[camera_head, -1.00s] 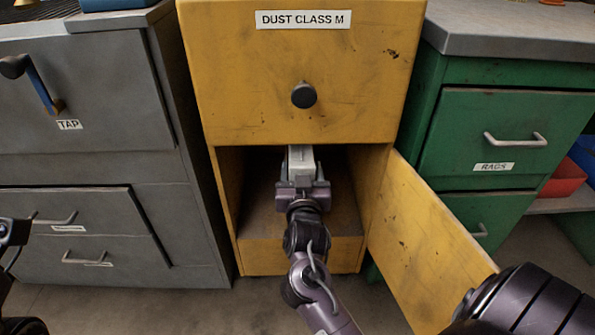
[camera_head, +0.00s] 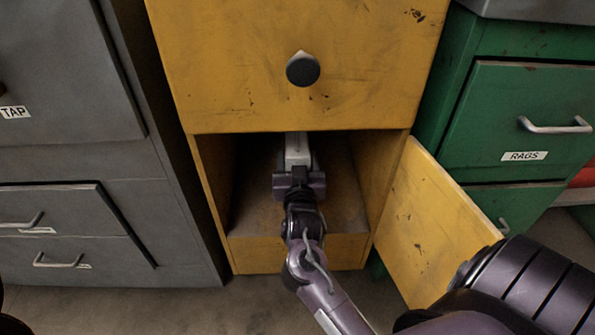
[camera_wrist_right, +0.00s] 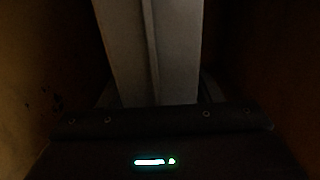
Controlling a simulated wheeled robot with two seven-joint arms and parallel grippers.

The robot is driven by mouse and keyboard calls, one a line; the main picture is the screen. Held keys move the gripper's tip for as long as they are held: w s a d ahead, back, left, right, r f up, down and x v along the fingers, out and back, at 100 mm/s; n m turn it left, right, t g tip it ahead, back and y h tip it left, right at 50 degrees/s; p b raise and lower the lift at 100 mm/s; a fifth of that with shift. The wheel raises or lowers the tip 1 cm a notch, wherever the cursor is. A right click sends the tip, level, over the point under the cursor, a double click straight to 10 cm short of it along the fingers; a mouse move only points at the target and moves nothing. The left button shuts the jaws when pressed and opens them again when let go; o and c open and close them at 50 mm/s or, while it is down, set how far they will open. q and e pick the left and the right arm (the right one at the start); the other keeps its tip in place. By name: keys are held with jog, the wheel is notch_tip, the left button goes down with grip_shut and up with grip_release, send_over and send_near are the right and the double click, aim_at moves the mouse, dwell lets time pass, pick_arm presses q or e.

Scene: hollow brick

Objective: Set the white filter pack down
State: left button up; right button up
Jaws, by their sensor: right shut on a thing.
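The white filter pack (camera_head: 297,148) is inside the open lower compartment of the yellow cabinet (camera_head: 332,247). Only its near end shows in the head view, and its top runs up behind the compartment's upper edge. In the dark right wrist view the pack (camera_wrist_right: 152,45) is a pale ridged block reaching away from the gripper. My right gripper (camera_head: 298,168) is shut on the pack and is inside the compartment. I cannot tell whether the pack touches the compartment floor. My left gripper is not in view.
The yellow door (camera_head: 436,232) hangs open at the right, beside my right arm. A closed yellow front with a black knob (camera_head: 303,69) is above the opening. A grey drawer cabinet (camera_head: 75,165) is at left, a green one (camera_head: 530,90) at right.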

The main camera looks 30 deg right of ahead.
jog(key=shift+f, duration=0.8)
jog(key=shift+f, duration=0.15)
jog(key=o, duration=1.5)
jog(key=shift+c, duration=0.2)
